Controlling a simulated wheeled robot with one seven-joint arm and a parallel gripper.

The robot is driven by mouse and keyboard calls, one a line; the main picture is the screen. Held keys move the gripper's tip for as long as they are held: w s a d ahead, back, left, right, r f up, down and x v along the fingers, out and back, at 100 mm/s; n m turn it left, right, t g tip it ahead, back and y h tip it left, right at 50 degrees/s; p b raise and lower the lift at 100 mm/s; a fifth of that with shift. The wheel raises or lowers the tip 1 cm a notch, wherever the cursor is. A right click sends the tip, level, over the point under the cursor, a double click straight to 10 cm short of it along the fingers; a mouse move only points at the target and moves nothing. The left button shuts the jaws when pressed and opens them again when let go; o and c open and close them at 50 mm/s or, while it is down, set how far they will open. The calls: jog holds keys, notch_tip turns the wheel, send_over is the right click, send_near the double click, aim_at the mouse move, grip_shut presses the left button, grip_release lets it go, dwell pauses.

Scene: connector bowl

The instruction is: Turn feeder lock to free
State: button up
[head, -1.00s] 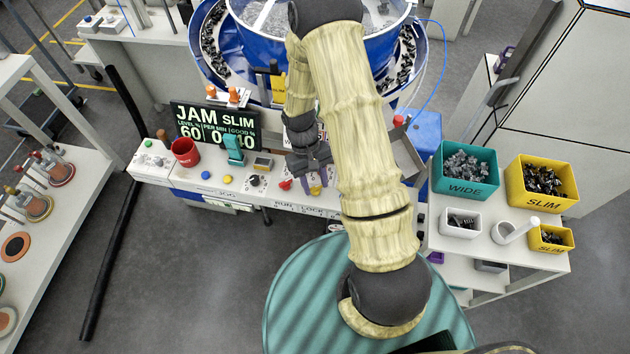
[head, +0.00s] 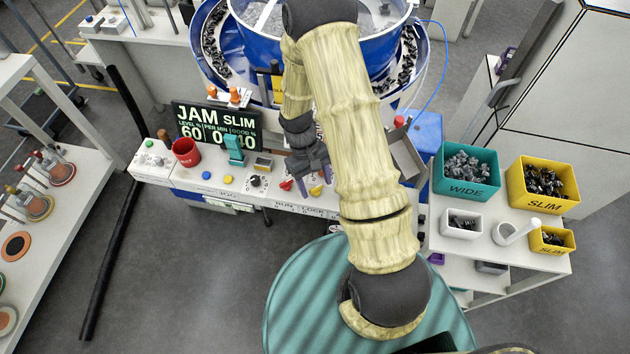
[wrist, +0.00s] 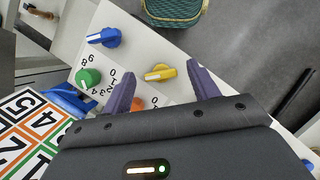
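The console front carries a red knob (head: 286,184) and a yellow knob (head: 316,190) above a strip with partly covered lettering that includes RUN and LOCK. I cannot read which knob is the feeder lock. My gripper (head: 313,180) hangs just over these knobs, its purple fingers apart and empty. In the wrist view my gripper (wrist: 160,76) is open, with the yellow knob (wrist: 160,72) showing in the gap between its fingertips. I see no clear contact with either knob.
A blue knob (wrist: 103,37) and a green knob (wrist: 88,77) sit close by on the panel. The display (head: 216,128) reads JAM SLIM. A red cup (head: 186,152) stands on the console. The blue bowl feeder (head: 330,60) rises behind. Part bins (head: 466,188) stand right.

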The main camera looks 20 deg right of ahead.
jog(key=b+v, duration=0.2)
jog(key=v, duration=1.5)
jog(key=shift+w+r, duration=0.15)
jog(key=s+d+r+m+t+y, duration=0.1)
jog(key=s+r+m+t, duration=0.2)
jog(key=s, duration=0.9)
jog(key=t, duration=0.3)
jog(key=shift+d+r+t, duration=0.15)
jog(key=shift+d+t, duration=0.25)
dwell(1.4)
